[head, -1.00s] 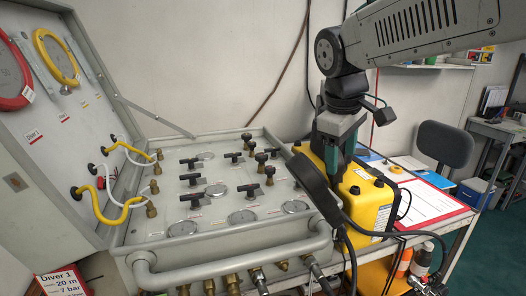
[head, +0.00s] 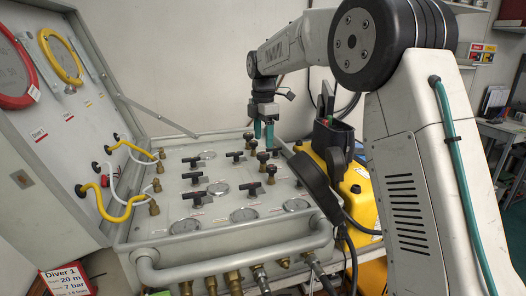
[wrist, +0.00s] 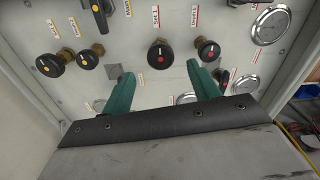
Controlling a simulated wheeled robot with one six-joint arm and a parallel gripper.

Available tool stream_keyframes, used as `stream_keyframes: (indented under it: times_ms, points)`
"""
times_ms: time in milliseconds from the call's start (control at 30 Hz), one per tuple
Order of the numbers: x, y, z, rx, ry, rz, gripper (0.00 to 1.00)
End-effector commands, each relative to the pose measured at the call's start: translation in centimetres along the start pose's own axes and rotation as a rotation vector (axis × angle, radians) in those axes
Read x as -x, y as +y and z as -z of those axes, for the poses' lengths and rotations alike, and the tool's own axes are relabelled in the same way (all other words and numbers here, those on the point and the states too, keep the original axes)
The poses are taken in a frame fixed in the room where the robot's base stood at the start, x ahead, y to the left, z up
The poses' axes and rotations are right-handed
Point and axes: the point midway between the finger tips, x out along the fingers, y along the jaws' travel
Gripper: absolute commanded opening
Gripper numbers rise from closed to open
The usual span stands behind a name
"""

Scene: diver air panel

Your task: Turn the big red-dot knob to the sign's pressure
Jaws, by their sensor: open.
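The panel's two red-dot knobs show in the wrist view. The left one (wrist: 161,55) looks slightly larger and sits by a "Set 1" label; the right one (wrist: 208,50) is beside it. In the head view, the dark knobs' dots cannot be made out. My gripper (head: 263,132) is open and empty, pointing down above the panel's back right part. In the wrist view, its teal fingers (wrist: 161,86) are apart, below the larger red-dot knob in the picture and not around it. The sign (head: 67,279) reads Diver 1, 20 m, 7 bar.
Two yellow-dot knobs (wrist: 90,57) stand left of the red ones in the wrist view. Round gauges (head: 244,215) and black T-handles (head: 194,195) crowd the panel (head: 160,226). A yellow case (head: 361,200) stands right of it. A front rail (head: 230,258) borders it.

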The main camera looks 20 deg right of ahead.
Motion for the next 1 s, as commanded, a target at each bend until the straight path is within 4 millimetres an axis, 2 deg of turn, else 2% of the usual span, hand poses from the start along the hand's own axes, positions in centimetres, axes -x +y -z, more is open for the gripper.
stream_keyframes:
  times_ms: [100, 300, 667, 700, 833, 867, 1000]
  points:
    - [-2.1, -0.1, 0.0, -0.001, 0.0, 0.002, 0.6]
    - [-4.6, -0.1, 0.0, -0.002, 0.0, 0.0, 0.6]
    - [-5.3, -0.1, 0.0, -0.002, 0.0, -0.002, 0.6]
    - [-5.3, -0.1, 0.0, -0.002, 0.0, -0.002, 0.55]
    - [-5.3, -0.1, 0.0, -0.003, 0.0, -0.002, 0.19]
    - [-5.3, -0.1, 0.0, -0.003, 0.0, -0.002, 0.15]
    - [-5.3, -0.1, 0.0, -0.004, 0.0, -0.003, 0.16]
